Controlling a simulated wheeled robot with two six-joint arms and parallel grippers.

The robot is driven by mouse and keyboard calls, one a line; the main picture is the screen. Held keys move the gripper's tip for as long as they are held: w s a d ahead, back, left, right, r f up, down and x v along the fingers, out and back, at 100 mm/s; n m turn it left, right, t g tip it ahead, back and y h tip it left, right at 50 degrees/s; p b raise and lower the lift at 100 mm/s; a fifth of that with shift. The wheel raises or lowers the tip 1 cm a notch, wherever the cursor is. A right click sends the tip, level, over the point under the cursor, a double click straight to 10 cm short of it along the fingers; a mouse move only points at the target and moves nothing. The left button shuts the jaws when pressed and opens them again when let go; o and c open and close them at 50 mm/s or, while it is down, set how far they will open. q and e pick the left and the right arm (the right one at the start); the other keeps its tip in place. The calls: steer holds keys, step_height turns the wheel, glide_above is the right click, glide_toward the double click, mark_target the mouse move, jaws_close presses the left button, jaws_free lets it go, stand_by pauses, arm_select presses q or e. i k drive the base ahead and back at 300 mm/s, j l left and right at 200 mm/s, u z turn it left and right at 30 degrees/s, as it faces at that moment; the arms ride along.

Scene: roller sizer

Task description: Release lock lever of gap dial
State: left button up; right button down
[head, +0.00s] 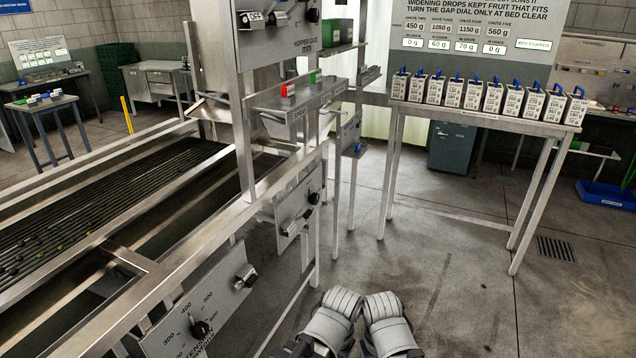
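On the sizer's lower front panel, a round black dial knob (200,328) sits in a printed scale running through 300, 400, 500 and 600; its label is only partly legible. A second panel (297,208) farther along carries a black knob and a small handle. I cannot tell which handle is the lock lever, or its state. My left gripper (338,308) and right gripper (384,308) show as pale ribbed ends close together at the bottom, right of the panels and apart from them. Their fingers cannot be made out.
The sizer's metal rail (185,248) runs beside the roller bed (70,220) on the left. A shelf (295,95) holds a red block (288,90). A stand (480,118) with several blue-handled weights stands at the back right.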

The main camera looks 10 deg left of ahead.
mark_target(307, 213)
steer(key=i+u, duration=0.25)
steer(key=i, duration=0.25)
steer(key=i+l+u, duration=0.2)
steer(key=i, duration=0.25)
steer(key=i+l+u, duration=0.25)
steer(key=i, duration=0.2)
